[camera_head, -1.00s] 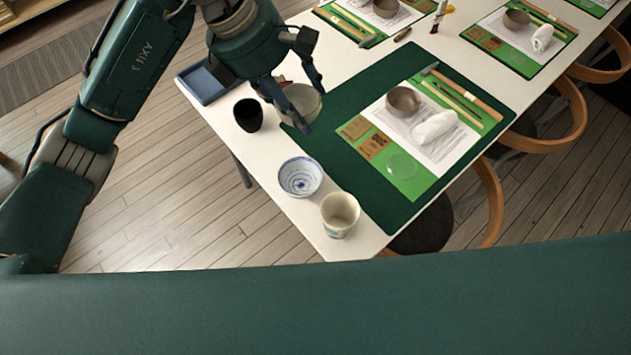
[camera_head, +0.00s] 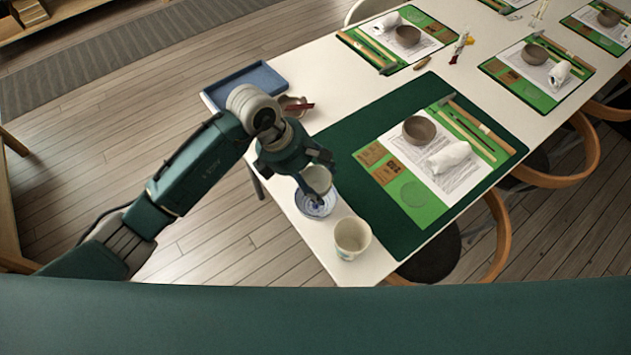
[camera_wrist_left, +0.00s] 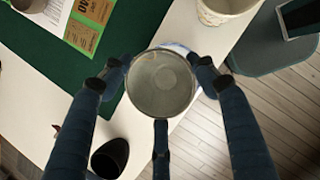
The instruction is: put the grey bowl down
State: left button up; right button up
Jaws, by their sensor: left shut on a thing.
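The grey bowl (camera_head: 318,179) is in my left gripper (camera_head: 314,184), above the table near its front left edge. In the left wrist view the grey bowl (camera_wrist_left: 161,83) shows from above, round and empty, with the fingers of my left gripper (camera_wrist_left: 160,92) shut around it. In the head view a blue and white bowl (camera_head: 314,209) lies just under it, partly hidden by the gripper and the grey bowl. Only a bit of its blue rim shows in the left wrist view. I cannot tell whether the two touch. My right gripper is out of view.
A cream cup (camera_head: 352,238) stands close by at the table corner. A dark cup (camera_wrist_left: 110,158) shows in the left wrist view. A dark green mat (camera_head: 420,245) bears a place setting with a brown bowl (camera_head: 419,130). A blue tray (camera_head: 246,84) and a small dish (camera_head: 295,103) lie farther back.

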aim_at(316, 188)
pick_arm(q)
notch_tip(316, 188, down, 2)
jog(key=shift+f, duration=0.4)
jog(key=shift+f+b, duration=0.35)
jog(key=shift+b, duration=0.25)
jog(key=shift+r, duration=0.1)
jog(key=o, duration=1.2)
jog(key=shift+o, duration=0.2)
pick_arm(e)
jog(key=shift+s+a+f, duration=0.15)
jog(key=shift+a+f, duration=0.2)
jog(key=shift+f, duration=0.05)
